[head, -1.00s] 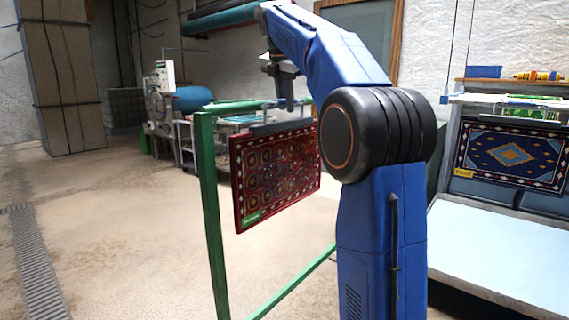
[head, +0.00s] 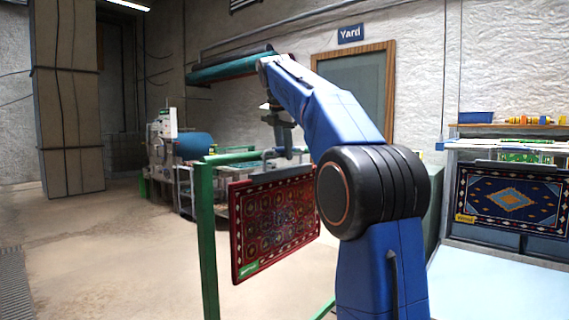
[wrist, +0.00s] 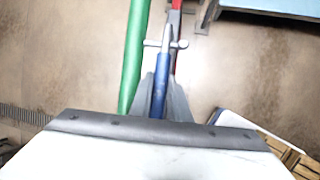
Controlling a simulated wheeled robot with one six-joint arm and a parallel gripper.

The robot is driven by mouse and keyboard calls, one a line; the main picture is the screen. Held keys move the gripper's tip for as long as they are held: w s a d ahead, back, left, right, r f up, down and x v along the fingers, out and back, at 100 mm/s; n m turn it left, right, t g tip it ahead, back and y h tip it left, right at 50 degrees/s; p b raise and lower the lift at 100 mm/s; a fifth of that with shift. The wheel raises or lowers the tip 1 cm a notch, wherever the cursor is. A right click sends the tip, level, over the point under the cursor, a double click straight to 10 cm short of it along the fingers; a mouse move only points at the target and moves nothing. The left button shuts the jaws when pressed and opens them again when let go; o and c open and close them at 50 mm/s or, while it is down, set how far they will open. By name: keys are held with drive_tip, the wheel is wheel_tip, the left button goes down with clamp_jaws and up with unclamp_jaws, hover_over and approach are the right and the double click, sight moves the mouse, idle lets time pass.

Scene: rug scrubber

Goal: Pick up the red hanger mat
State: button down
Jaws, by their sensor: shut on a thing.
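The red hanger mat (head: 275,220) has a patterned face, a dark border and a small green label. It hangs upright from a grey clamp bar with a hook at the green rail. My gripper (head: 285,150) is above the mat, shut on its hanger. In the wrist view, the grey jaws (wrist: 163,92) close around a blue piece with a small crossbar, and the mat's red edge (wrist: 174,55) shows just beyond. The jaw contact is small in the head view, and I cannot tell whether the hook rests on the rail.
The green stand (head: 207,235) has its post left of the mat. A blue patterned mat (head: 510,196) hangs at the right above a pale table (head: 490,280). Machinery (head: 165,150) stands at the back left. The floor at left is open.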

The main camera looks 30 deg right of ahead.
drive_tip(key=shift+r, duration=1.45)
drive_tip(key=s+d, duration=0.3)
drive_tip(key=s, duration=0.5)
drive_tip(key=s+d, duration=0.3)
drive_tip(key=s, duration=0.6)
drive_tip(key=shift+d, duration=0.15)
